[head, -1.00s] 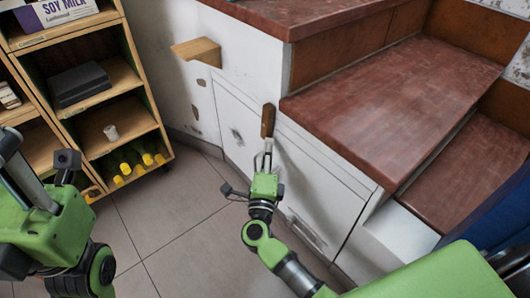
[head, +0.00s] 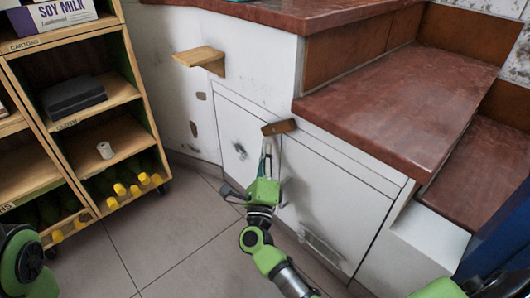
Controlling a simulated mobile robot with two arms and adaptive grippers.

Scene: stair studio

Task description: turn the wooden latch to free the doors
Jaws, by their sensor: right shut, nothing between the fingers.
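The wooden latch (head: 280,127) is a short brown bar at the top edge of the white doors (head: 335,200) under the red-brown steps. It lies nearly level, its right end slightly higher than its left. My right gripper (head: 267,146) is shut and empty, its fingertips just below the latch's left part; I cannot tell whether they touch it. The doors stand flush with the white front. My left gripper is out of view; only a green part of that arm shows at the lower left.
A wooden shelf unit (head: 142,97) with cartons and yellow-capped bottles (head: 118,190) stands at the left. A small wooden ledge (head: 202,58) juts from the white wall. The tiled floor (head: 165,240) between is clear. Red-brown steps (head: 400,105) rise at the right.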

